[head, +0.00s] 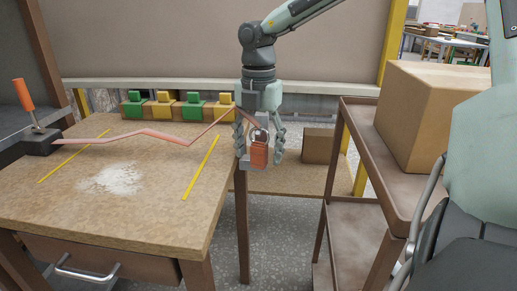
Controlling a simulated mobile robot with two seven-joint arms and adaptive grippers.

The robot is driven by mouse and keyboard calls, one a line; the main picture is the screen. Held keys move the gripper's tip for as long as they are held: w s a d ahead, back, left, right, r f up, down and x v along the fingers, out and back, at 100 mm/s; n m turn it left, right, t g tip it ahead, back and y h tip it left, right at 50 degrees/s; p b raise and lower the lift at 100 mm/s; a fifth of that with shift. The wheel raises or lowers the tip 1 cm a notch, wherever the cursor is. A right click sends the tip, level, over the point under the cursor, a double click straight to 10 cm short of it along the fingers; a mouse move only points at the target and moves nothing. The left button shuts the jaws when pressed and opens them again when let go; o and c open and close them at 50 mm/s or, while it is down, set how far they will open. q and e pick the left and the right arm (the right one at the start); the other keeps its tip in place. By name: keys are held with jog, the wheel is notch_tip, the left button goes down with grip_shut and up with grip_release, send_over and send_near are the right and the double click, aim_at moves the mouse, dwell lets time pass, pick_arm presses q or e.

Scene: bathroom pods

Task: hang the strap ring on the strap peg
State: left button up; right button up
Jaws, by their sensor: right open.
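A flat pink strap (150,133) runs from a black base (38,141) with an orange handle across the wooden table and rises toward my right gripper (260,152). This gripper points down at the table's right back corner, its fingers spread. Between the fingers is a red-orange piece (259,155) with a small grey ring (257,134) at its top. A grey block (244,161) sits beside it at the table edge; whether this carries the strap peg I cannot tell. Contact between ring and peg is hidden by the fingers. My left gripper is out of view.
Green and yellow blocks (163,97) stand in a row behind the table. Two yellow lines (202,168) and white powder (115,179) mark the tabletop. A brown shelf cart (365,135) with a cardboard box (428,110) stands right. Floor gap lies between.

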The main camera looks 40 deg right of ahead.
notch_tip(320, 180, up, 12)
jog(key=shift+r, duration=0.1)
dwell(0.5)
